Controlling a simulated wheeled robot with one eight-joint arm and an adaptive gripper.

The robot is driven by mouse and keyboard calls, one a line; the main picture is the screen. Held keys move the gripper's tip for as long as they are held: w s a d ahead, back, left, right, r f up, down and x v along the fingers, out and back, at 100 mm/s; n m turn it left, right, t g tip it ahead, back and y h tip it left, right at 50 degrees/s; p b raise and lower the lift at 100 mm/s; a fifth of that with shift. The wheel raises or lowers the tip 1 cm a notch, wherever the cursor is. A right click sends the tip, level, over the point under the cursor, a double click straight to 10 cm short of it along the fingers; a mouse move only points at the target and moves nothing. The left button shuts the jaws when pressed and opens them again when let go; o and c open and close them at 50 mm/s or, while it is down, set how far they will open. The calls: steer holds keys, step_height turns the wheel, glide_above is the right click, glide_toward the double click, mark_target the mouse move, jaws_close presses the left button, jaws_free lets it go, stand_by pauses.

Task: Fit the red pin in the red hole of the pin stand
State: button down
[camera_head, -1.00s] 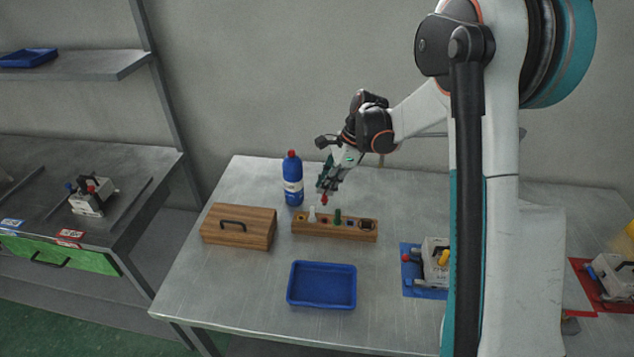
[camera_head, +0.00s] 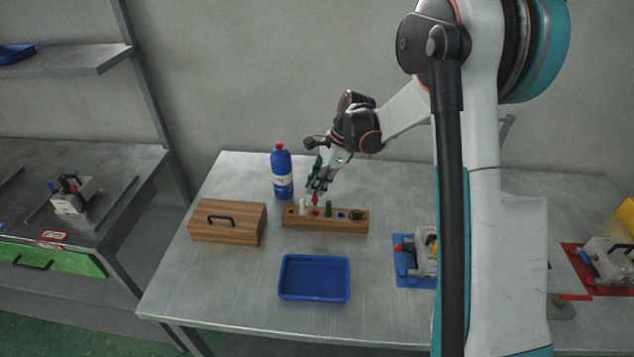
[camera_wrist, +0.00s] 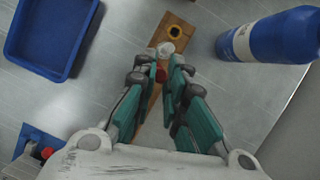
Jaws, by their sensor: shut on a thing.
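My gripper (camera_head: 316,190) is shut on the red pin (camera_head: 315,199) and holds it upright just above the wooden pin stand (camera_head: 295,222). In the wrist view the red pin (camera_wrist: 161,75) shows between the fingertips of my gripper (camera_wrist: 160,72), over the stand (camera_wrist: 182,28). A white pin (camera_head: 303,207) stands in the pin stand just left of the red pin, and a green pin (camera_head: 328,209) stands to its right. The red hole lies below the held pin. I cannot tell whether the pin's lower end touches the hole.
A blue bottle (camera_head: 282,170) stands behind the stand's left end. A wooden box (camera_head: 228,232) with a handle is to the left. A blue tray (camera_head: 314,279) lies in front, with bare table around it. A fixture on a blue mat (camera_head: 404,272) is to the right.

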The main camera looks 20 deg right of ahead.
mark_target(317, 199)
steer(key=shift+f+b, duration=0.6)
steer(key=shift+f, duration=0.6)
steer(key=shift+f+b, duration=1.45)
steer(key=shift+f, duration=0.05)
stand_by(1.2)
steer(key=c, duration=1.6)
jaws_free()
steer(key=shift+o, duration=0.2)
steer(key=v, duration=1.2)
